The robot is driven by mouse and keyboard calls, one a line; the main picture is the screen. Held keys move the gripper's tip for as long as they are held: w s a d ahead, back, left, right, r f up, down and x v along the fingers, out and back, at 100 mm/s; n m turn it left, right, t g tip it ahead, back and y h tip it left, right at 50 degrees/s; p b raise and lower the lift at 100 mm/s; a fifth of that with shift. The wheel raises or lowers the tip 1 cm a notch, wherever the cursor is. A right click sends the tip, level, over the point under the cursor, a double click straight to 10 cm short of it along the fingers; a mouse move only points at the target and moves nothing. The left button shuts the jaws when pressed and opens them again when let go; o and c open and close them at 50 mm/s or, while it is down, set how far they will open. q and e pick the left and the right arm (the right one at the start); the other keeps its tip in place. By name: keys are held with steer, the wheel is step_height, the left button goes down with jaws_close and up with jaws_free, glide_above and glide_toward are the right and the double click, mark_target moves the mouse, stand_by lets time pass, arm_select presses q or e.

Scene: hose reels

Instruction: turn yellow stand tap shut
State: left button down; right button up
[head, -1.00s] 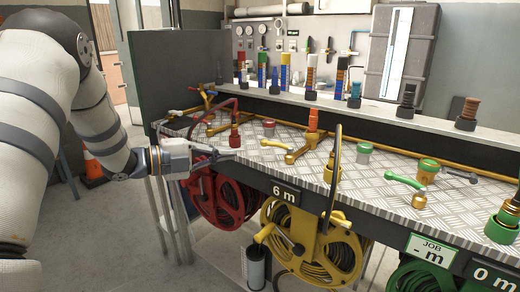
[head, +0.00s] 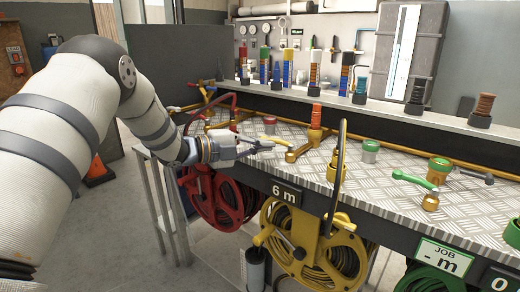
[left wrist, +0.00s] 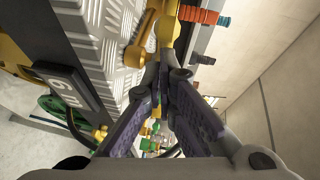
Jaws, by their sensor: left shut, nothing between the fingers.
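The yellow stand tap (head: 301,149) sits on the checker-plate bench top above the yellow reel (head: 312,242). My right gripper is not in view.
A red hose loop and red reel (head: 215,197) are left of the tap. A tall dark hose loop (head: 338,175) stands to its right, then a green-levered tap (head: 430,190). Hose fittings line the back shelf (head: 390,112). Free plate lies between the taps.

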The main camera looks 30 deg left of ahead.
arm_select(q)
steer(key=shift+w+a+f+m+g+h+b, duration=0.2)
steer(key=shift+w+a+m+g+h+b, duration=0.5)
steer(key=shift+w+a, duration=0.3)
steer(key=shift+w+r, duration=0.1)
steer(key=shift+w, duration=0.1)
steer(key=shift+r, duration=0.15)
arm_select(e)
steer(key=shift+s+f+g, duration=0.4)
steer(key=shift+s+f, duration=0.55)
arm_select(q)
steer(key=shift+r, duration=0.1)
